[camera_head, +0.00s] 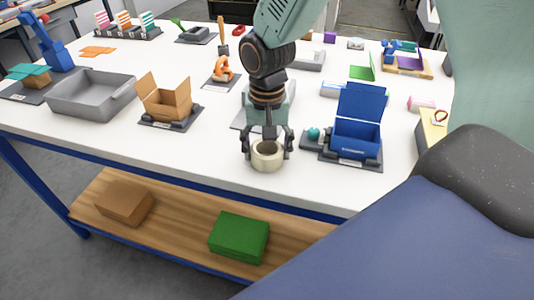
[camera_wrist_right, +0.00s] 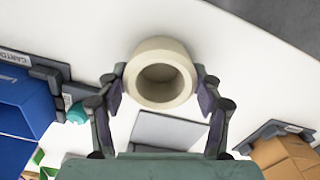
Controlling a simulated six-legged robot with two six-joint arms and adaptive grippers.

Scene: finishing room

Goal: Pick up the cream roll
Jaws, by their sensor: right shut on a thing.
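The cream roll (camera_head: 267,158) is a short, thick ring with a round hole, near the front edge of the white table. My right gripper (camera_head: 267,150) comes down over it from above, with one finger on each side. In the right wrist view the roll (camera_wrist_right: 160,80) sits between the two fingertips of my right gripper (camera_wrist_right: 160,82), which is shut on it. The hole faces the wrist camera. I cannot tell whether the roll's underside touches the table. My left gripper is in neither view.
A blue open box (camera_head: 357,125) stands right of the roll, with a small teal object (camera_head: 313,133) beside it. A cardboard box (camera_head: 166,100) and a grey tray (camera_head: 91,94) stand to the left. A lower shelf (camera_head: 175,227) holds a brown block and a green one. White table shows clear left of the roll.

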